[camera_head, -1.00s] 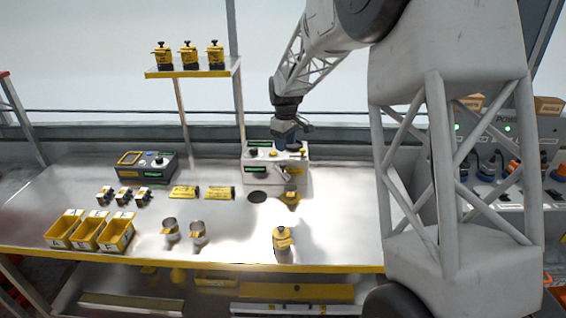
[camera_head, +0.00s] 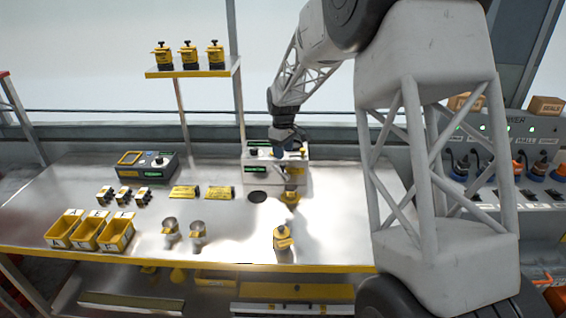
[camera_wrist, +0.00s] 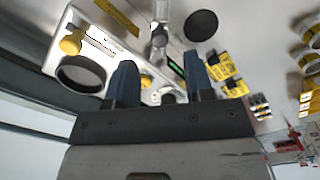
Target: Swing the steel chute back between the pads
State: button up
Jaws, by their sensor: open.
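The seeder (camera_head: 262,176), a white box with knobs and green displays, stands at the back of the bench. A short steel piece, which looks like the chute (camera_wrist: 158,38), shows in the wrist view beyond and between my fingertips. In the head view, the front of the seeder around the chute is small and hard to make out. My gripper (camera_head: 284,150) is over the seeder's top, fingers down. In the wrist view my gripper (camera_wrist: 160,78) has its two blue fingers apart, with nothing held between them. I cannot tell whether any finger touches the seeder.
A yellow-topped piece (camera_head: 290,198) sits just in front of the seeder, beside a dark round disc (camera_head: 257,197). Steel cups, yellow bins (camera_head: 118,236) and a control box (camera_head: 147,166) are to the left.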

aim_at(283, 164)
jog(key=shift+f, duration=2.55)
grip_shut()
